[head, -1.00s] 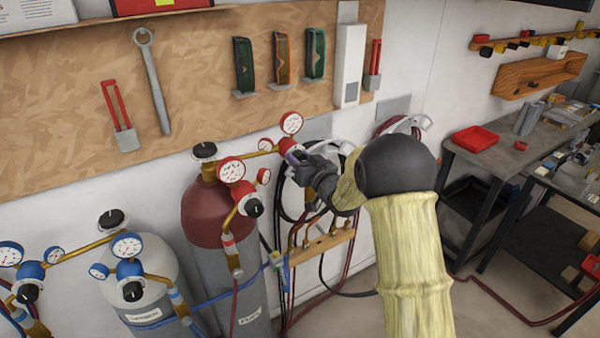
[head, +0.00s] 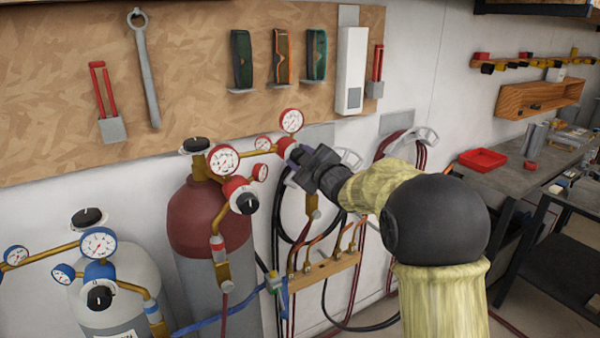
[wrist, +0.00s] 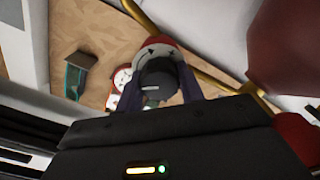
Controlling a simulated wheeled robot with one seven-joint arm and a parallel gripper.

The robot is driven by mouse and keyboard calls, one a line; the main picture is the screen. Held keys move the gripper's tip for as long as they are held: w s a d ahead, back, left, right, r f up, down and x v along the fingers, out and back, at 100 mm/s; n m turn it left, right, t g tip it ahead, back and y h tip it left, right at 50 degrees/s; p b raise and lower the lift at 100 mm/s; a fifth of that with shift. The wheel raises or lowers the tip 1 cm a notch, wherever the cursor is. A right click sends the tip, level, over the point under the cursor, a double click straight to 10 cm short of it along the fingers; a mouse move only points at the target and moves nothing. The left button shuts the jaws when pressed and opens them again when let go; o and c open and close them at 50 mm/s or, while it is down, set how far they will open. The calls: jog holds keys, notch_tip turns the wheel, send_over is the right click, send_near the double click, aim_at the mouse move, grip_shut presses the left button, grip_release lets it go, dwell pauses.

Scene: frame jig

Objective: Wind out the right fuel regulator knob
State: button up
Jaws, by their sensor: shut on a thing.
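The right fuel regulator is the red one with two gauges (head: 291,121), on a brass pipe to the right of the dark red fuel cylinder (head: 200,216). My gripper (head: 297,155) is at its front and hides most of its knob in the head view. In the wrist view the black knob (wrist: 160,78) with a white mark sits between the two fingers of my gripper (wrist: 160,92), against the red and white regulator body (wrist: 152,49). The fingers are shut on the knob. The left fuel regulator's black knob (head: 244,201) is free.
Blue regulators (head: 99,271) on a grey cylinder stand at lower left. Hoses and a wooden manifold board (head: 325,268) lie below my gripper. Tools hang on the wall board (head: 200,70) above. A workbench with a red tray (head: 482,159) is at right.

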jog(key=n+b, duration=0.4)
jog(key=shift+f+n+b, duration=0.3)
jog(key=shift+f+b, duration=0.05)
jog(key=n+b, duration=0.3)
jog(key=n, duration=0.1)
jog(key=shift+r+n, duration=0.1)
jog(key=shift+n, duration=0.2)
jog(key=shift+b, duration=0.3)
jog(key=o, duration=1)
jog(key=shift+r, duration=0.1)
jog(key=shift+s, duration=0.15)
jog(key=b+v, duration=0.1)
jog(key=v, duration=1.6)
jog(key=shift+d+b, duration=0.15)
jog(key=shift+b, duration=0.25)
